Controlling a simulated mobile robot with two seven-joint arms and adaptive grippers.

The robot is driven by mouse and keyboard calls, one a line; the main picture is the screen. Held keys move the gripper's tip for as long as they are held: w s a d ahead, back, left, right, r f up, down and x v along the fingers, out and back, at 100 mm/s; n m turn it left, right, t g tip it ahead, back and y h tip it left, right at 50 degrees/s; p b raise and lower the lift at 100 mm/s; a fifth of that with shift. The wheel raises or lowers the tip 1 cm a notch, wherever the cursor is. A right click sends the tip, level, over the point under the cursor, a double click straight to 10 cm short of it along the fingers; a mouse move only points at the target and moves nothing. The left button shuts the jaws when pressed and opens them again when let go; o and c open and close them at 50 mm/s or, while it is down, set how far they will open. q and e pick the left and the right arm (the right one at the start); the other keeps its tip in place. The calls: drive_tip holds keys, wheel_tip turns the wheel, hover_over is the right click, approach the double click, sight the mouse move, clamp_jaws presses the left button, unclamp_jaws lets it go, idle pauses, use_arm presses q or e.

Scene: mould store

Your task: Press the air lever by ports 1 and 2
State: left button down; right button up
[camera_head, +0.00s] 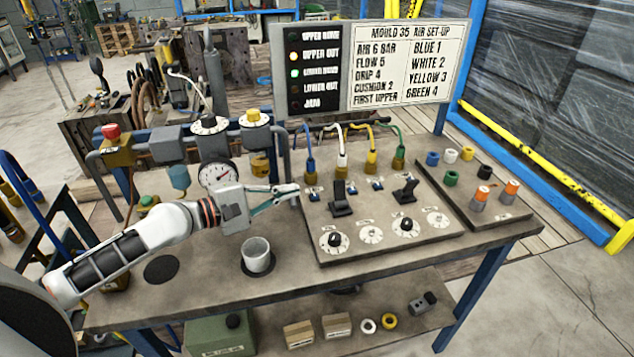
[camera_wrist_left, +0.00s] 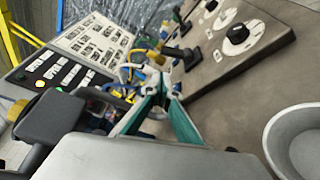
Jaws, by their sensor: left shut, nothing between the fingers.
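My left gripper (camera_head: 293,190) reaches in from the left, its fingers shut and empty. Its tips are at the left edge of the control panel (camera_head: 385,258), by the blue-hosed port (camera_head: 310,170). The white-hosed port (camera_head: 342,165) is to its right. The black lever (camera_head: 340,200) in front of these two ports stands a little right of the fingertips, apart from them. A second black lever (camera_head: 405,190) stands by the yellow and green hoses. In the left wrist view the shut fingers (camera_wrist_left: 165,88) point toward the ports. My right gripper is out of view.
A set-up board (camera_head: 408,65) stands behind the panel. A gauge (camera_head: 217,175) and regulators (camera_head: 210,125) stand left, close to my arm. A grey cup (camera_head: 257,255) stands below the gripper. A tray (camera_head: 490,215) of coloured caps is at the right.

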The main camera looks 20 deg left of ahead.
sight(340, 194)
use_arm(q)
drive_tip(key=p+x, duration=0.1)
drive_tip(key=x, duration=0.7)
drive_tip(key=shift+w+d, duration=0.15)
drive_tip(key=shift+w, duration=0.05)
drive_tip(key=shift+w+d+f, duration=0.1)
drive_tip(key=shift+w+d, duration=0.35)
drive_tip(key=shift+w, duration=0.05)
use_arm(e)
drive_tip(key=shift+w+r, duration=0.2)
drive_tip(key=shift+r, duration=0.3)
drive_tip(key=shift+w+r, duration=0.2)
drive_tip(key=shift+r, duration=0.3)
